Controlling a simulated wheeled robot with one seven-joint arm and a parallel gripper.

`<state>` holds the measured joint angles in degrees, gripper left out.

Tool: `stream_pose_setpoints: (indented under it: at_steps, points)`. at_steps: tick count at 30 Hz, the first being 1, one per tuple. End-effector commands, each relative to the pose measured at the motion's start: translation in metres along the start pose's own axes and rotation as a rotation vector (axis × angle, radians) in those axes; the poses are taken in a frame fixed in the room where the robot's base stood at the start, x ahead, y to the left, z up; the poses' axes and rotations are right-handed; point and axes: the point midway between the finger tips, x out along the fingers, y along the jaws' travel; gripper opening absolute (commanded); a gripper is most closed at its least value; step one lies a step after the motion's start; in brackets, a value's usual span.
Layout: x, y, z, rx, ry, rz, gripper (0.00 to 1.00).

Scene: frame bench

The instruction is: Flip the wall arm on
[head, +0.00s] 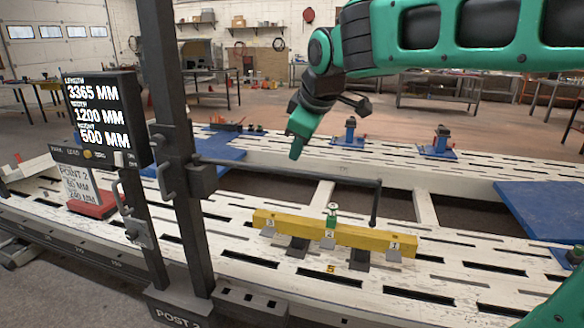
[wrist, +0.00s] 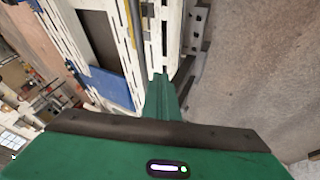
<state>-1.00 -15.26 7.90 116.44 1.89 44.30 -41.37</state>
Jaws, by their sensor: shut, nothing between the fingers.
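No part in view is clearly labelled as the wall arm. A dark display box (head: 104,118) on the front post has small controls along its lower edge, including a pale switch (head: 118,158); its setting is too small to read. A thin dark rod (head: 290,170) runs right from the post and bends down at its end. My green gripper (head: 296,152) is right of the post, pointing down, apart from the display box and seemingly above the rod. In the wrist view its fingers (wrist: 163,90) are together and empty.
The dark post (head: 172,110) with grey handles stands at front left. A yellow beam (head: 290,226) with numbered tags lies on the white slotted bench (head: 240,212). Blue plates (head: 548,208) and small clamps (head: 438,140) sit on the bench. Open air surrounds my gripper.

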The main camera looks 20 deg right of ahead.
Motion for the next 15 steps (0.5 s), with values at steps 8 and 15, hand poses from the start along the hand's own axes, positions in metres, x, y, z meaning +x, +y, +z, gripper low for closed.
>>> stream_pose_setpoints:
  at_steps: [8, 15]
  points:
    - [0.033, -0.001, 0.001, 0.001, -0.004, -0.004, 0.00]
    - [0.078, -0.001, 0.001, 0.001, -0.004, -0.004, 0.00]
